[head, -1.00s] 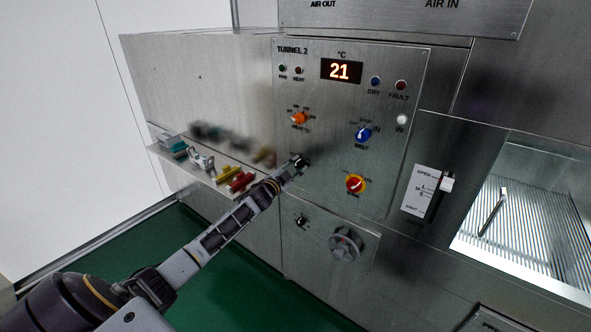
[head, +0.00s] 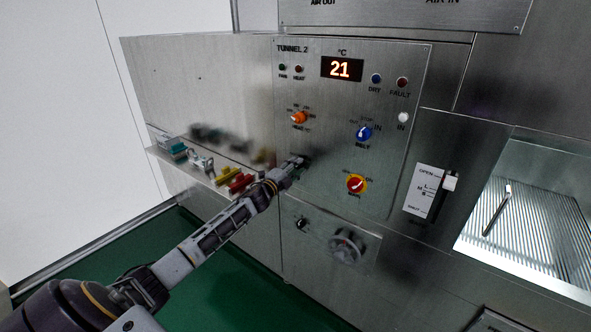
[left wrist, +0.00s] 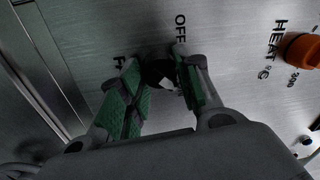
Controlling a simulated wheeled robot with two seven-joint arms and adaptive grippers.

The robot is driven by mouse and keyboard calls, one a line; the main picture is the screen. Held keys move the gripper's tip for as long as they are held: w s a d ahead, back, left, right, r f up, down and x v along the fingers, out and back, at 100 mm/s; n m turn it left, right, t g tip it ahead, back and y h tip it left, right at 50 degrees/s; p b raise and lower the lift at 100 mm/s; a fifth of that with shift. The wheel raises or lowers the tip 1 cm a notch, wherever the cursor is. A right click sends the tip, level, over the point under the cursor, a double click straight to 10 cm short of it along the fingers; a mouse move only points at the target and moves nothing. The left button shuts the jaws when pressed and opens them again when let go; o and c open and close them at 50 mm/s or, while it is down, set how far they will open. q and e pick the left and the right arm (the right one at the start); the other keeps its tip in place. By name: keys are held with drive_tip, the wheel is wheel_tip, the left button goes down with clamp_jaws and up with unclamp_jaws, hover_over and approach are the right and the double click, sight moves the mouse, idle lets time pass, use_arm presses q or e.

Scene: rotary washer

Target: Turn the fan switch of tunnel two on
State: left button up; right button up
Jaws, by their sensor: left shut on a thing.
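The tunnel 2 control panel (head: 330,110) is a steel plate on the washer's front. My left gripper (head: 297,163) is at its lower left part, below the orange heat knob, and covers the fan switch in the head view. In the left wrist view my left gripper (left wrist: 160,75) has its green-padded fingers on both sides of the dark fan switch knob (left wrist: 157,70), shut on it. The label OFF is beside the knob, and a partly hidden label is at the left finger. The fan lamp (head: 282,67) looks dark green. My right gripper is not in view.
A shelf (head: 225,188) with several small items lies left of my gripper. A handwheel (head: 345,246) is below, and a slider (head: 449,182) is at right.

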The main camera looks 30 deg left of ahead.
use_arm(q)
drive_tip(key=shift+f, duration=0.1)
drive_tip(key=o, duration=0.9)
drive_tip(key=shift+c, duration=0.2)
drive_tip(key=shift+o, duration=0.8)
drive_tip(key=s, duration=1.2)
drive_tip(key=shift+a+f, duration=0.4)
drive_tip(key=shift+a, duration=0.05)
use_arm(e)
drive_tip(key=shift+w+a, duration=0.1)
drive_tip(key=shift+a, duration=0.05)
